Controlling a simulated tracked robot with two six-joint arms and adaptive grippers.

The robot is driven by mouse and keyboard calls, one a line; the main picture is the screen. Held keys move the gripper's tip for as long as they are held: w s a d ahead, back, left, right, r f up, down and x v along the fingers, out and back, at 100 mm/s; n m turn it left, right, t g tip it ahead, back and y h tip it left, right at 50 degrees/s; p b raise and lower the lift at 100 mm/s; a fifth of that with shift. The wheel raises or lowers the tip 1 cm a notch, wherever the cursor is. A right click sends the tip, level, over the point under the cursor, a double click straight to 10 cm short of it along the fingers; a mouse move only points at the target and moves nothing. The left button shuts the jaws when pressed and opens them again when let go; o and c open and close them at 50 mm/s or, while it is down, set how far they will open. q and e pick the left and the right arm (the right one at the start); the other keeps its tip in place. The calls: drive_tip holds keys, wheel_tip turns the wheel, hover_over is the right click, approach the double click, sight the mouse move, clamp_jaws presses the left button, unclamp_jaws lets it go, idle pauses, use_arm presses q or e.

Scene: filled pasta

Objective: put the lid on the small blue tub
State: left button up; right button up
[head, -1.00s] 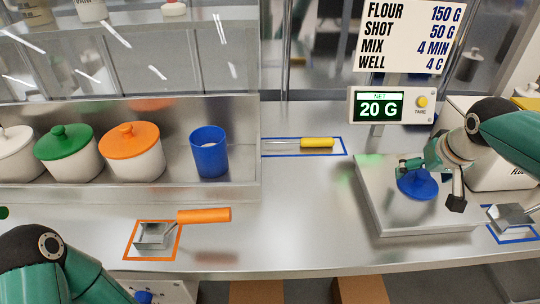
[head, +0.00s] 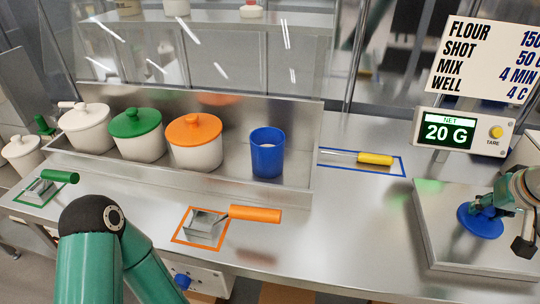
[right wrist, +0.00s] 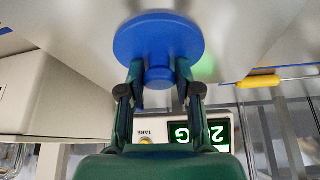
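The small blue tub (head: 267,158) stands upright and uncovered at the right end of the back ledge, with something pale inside. The round blue lid (head: 474,226) is over the metal plate of the scale (head: 440,240), knob toward my gripper; I cannot tell if it touches the plate. My right gripper (head: 484,207) is at the lid. In the right wrist view the fingers (right wrist: 159,76) close on both sides of the knob of the lid (right wrist: 160,38). My left arm's elbow shows at the lower left; its gripper is out of view.
White tubs with green (head: 137,122) and orange (head: 194,129) lids stand left of the blue tub. An orange-handled scoop (head: 250,214) and a yellow-handled tool (head: 375,159) lie in outlined areas. The scale display (head: 462,133) reads 20 G. The counter between the orange scoop and scale is clear.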

drive_tip(key=shift+s+a+f, duration=0.15)
drive_tip(key=shift+s+f, duration=0.05)
drive_tip(key=shift+f, duration=0.35)
drive_tip(key=shift+c, duration=0.3)
drive_tip(key=shift+w+r+p, duration=0.15)
drive_tip(key=shift+r+p, duration=0.45)
drive_tip(key=shift+w+r+p, duration=0.1)
drive_tip(key=shift+r+p, duration=1.45)
drive_tip(key=shift+r, duration=0.55)
